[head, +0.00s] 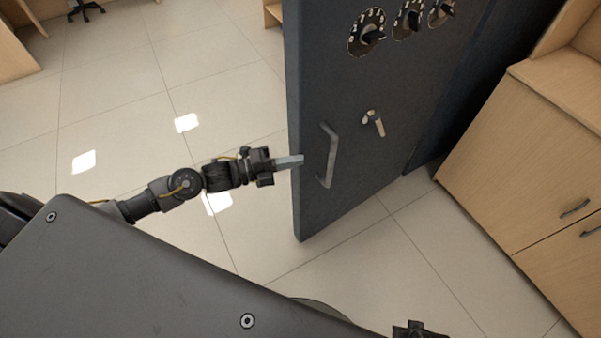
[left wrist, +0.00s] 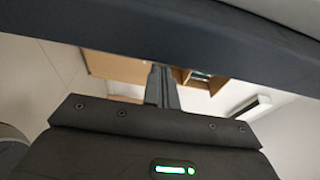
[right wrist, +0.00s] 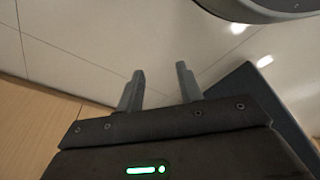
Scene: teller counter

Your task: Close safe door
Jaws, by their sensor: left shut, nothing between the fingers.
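The dark blue-grey safe door (head: 345,110) stands open in the head view, with a bar handle (head: 332,157), a small light lever (head: 374,123) and dials (head: 368,32) on its face. My left gripper (head: 300,161) is shut and empty, with its fingertips by the door's left edge, left of the bar handle. I cannot tell whether they touch the door. In the left wrist view the shut fingers (left wrist: 161,72) point at a dark blue-grey band (left wrist: 200,50), apparently the door. My right gripper (right wrist: 160,69) is open and empty; only its tip shows at the head view's bottom.
A wooden cabinet (head: 510,160) with dark handles stands right of the door. Bare tiled floor (head: 120,110) lies left of the door and below it. A chair (head: 86,8) and wooden furniture (head: 15,50) are far off at the upper left.

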